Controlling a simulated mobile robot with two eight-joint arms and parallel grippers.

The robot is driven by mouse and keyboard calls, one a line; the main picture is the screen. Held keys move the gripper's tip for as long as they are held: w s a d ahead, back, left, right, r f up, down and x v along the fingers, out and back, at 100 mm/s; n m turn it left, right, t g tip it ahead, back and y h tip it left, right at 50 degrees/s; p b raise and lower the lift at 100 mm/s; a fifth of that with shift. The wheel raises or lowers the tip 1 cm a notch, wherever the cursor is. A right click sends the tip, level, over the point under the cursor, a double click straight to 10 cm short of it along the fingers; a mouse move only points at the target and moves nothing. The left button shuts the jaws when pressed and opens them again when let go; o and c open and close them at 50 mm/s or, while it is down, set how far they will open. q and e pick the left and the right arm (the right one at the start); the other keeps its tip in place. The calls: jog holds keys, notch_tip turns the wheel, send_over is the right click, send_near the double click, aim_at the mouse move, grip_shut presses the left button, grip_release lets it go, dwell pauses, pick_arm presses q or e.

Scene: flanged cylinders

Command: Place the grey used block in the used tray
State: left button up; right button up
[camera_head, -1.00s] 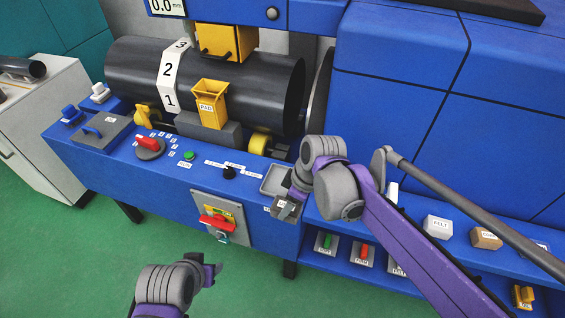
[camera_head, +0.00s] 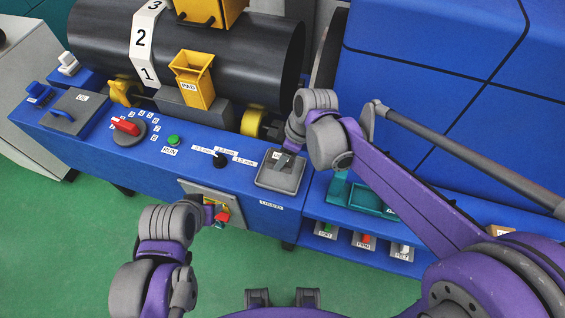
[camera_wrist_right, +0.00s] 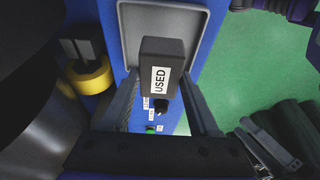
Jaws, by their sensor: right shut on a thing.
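The dark grey block (camera_wrist_right: 163,58) with a white "USED" label is between the fingers of my right gripper (camera_wrist_right: 163,108), which is shut on it. The grey used tray (camera_wrist_right: 127,40) lies beneath and beyond the block in the right wrist view. In the head view, the used tray (camera_head: 268,183) sits at the right end of the blue bench, and my right gripper (camera_head: 284,160) points down over it. I cannot tell whether the block touches the tray floor. My left gripper (camera_head: 214,212) is by the red handle on the bench front; its fingers are unclear.
A black selector knob (camera_head: 219,160) and green button (camera_head: 173,140) are left of the tray. The large black roller (camera_head: 240,60) stands behind. A teal tray (camera_head: 365,200) and small labelled bins (camera_head: 363,240) are on the shelves to the right.

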jog(key=shift+w+f, duration=0.1)
jog(key=shift+f, duration=2.4)
jog(key=shift+f, duration=0.1)
jog(key=o, duration=1.3)
jog(key=shift+o, duration=0.2)
jog(key=shift+r, duration=0.2)
jog(key=v, duration=1.2)
jog(key=shift+p, duration=0.4)
jog(key=shift+f, duration=0.15)
